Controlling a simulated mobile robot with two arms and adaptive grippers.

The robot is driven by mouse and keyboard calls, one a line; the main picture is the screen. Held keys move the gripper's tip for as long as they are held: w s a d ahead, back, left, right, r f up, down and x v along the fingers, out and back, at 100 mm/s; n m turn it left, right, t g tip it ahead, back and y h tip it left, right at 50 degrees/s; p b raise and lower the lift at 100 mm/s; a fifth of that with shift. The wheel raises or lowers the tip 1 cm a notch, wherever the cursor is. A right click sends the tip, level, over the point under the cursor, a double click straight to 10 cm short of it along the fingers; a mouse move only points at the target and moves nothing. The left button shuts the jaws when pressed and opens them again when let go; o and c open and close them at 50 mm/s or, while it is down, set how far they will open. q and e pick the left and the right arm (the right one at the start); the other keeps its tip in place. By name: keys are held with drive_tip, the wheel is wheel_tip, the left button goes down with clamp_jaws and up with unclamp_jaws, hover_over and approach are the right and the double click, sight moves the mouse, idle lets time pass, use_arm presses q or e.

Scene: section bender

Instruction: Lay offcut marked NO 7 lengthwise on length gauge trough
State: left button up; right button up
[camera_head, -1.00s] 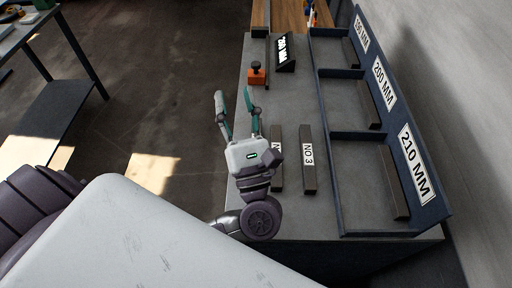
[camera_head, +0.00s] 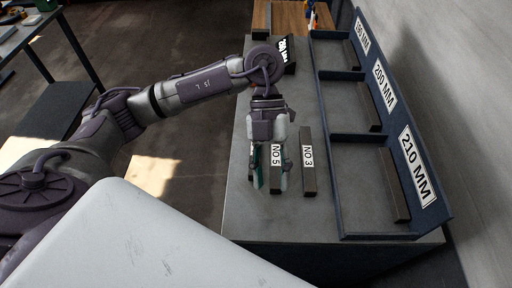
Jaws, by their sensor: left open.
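My left gripper (camera_head: 271,187) is open, pointing down the bench, with its fingers on either side of the offcut marked NO 5 (camera_head: 276,155). I cannot tell whether they touch it. The offcut marked NO 3 (camera_head: 308,160) lies parallel just to the right. I see no legible NO 7 label. The length gauge trough cannot be made out clearly; a black wedge sign with an MM length (camera_head: 288,54) stands at the far end, partly behind my left arm. My right gripper is not in view.
A dark blue rack (camera_head: 342,185) with bays labelled in MM runs along the right; dark bars lie in bays, including the 210 MM bay (camera_head: 393,185). The grey bench (camera_head: 262,222) is clear in front. A wooden surface (camera_head: 290,17) is beyond.

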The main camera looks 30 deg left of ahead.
use_arm(q)
drive_tip(key=w+a+r+n+t+y, duration=0.1)
drive_tip(key=w+a+n+t+y, duration=0.35)
drive_tip(key=w+a, duration=0.75)
drive_tip(key=f, duration=0.2)
drive_tip(key=w+f+t+p, duration=0.1)
drive_tip(key=f, duration=0.2)
drive_tip(key=d+f+m+t+p, duration=0.1)
drive_tip(key=f, duration=0.1)
drive_tip(key=shift+w+f, duration=0.15)
drive_tip(key=shift+f, duration=0.2)
drive_tip(key=shift+f+p, duration=0.35)
drive_tip(key=shift+f, duration=0.15)
drive_tip(key=f+p, duration=0.1)
drive_tip(key=f, duration=0.2)
drive_tip(key=shift+d+f+p, duration=0.2)
drive_tip(key=shift+f+p, duration=0.15)
drive_tip(key=shift+p, duration=0.05)
drive_tip(key=shift+f, duration=0.45)
clamp_jaws()
